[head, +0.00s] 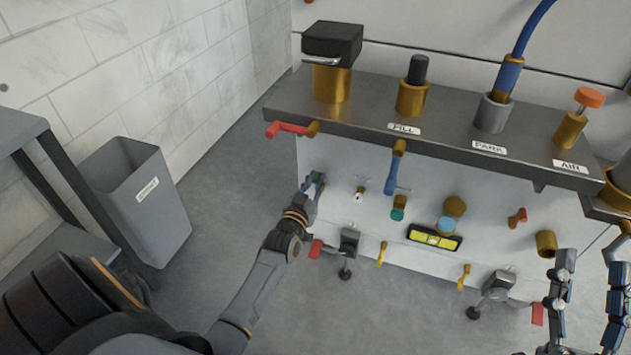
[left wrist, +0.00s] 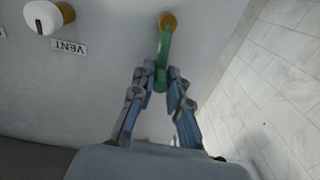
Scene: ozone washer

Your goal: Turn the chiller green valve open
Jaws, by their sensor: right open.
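The green valve (left wrist: 163,55) has a long green handle on a brass stem, which comes out of the white panel. The handle points down toward my left gripper (left wrist: 161,75) in the left wrist view. Its two fingers lie close on either side of the handle's lower end and look shut on it. In the head view the green valve (head: 316,178) shows only as a small green bit at the panel's left end, mostly hidden by my left gripper (head: 310,190). My right gripper (head: 592,250) is open and empty at the right edge, in front of the panel.
A white knob (left wrist: 42,17) over a VENT label (left wrist: 70,47) is left of the valve. A red-handled valve (head: 287,129) sticks out above my left gripper. A blue-handled valve (head: 392,175) hangs to the right. A grey bin (head: 150,205) stands at left.

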